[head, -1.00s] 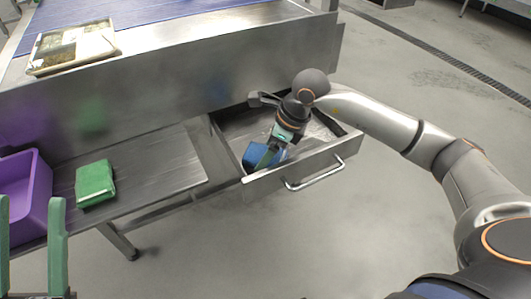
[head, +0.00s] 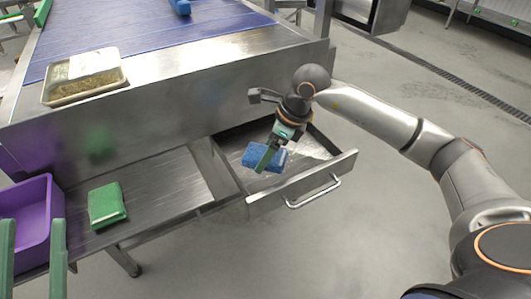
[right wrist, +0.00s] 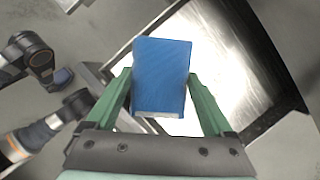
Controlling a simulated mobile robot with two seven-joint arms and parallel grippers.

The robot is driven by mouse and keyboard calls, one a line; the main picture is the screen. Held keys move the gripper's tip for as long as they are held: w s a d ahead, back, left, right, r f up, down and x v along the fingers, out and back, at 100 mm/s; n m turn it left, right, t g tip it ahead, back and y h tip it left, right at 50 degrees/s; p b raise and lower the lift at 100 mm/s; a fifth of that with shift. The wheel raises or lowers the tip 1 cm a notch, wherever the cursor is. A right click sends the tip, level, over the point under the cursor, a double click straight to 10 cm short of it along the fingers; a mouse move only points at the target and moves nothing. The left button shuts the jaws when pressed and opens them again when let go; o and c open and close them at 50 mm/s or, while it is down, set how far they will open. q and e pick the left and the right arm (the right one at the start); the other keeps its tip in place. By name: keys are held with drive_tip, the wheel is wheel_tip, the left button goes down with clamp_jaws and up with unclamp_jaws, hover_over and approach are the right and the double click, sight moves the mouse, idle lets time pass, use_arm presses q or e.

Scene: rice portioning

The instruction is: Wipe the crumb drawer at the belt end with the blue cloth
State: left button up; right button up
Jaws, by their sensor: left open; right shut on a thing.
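The crumb drawer (head: 303,190) is pulled open at the belt end, with its bar handle (head: 313,193) facing out. Its bare metal floor also shows in the right wrist view (right wrist: 225,70). My right gripper (head: 268,158) is shut on the blue cloth (head: 252,155), in the drawer opening's left part. In the right wrist view the cloth (right wrist: 162,75) sits as a folded block between the green fingers. I cannot tell whether it touches the drawer floor. My left gripper (head: 32,262) is open and empty at the lower left, before the purple bin.
A green folded cloth (head: 107,205) lies on the metal shelf (head: 170,185), beside a purple bin (head: 35,210). A tray (head: 85,78) stands by the blue belt (head: 150,35), which carries a blue object (head: 181,7). Floor right of the drawer is clear.

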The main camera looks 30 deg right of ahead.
use_arm(q)
drive_tip(key=shift+w+a+f+n+g+y, duration=0.15)
drive_tip(key=shift+w+f+n+y, duration=0.3)
drive_tip(key=shift+f, duration=0.25)
drive_tip(key=shift+w+a+f+n+g+y, duration=0.15)
drive_tip(key=shift+w+f+n+y, duration=0.25)
drive_tip(key=shift+f, duration=0.25)
drive_tip(key=shift+s, duration=0.15)
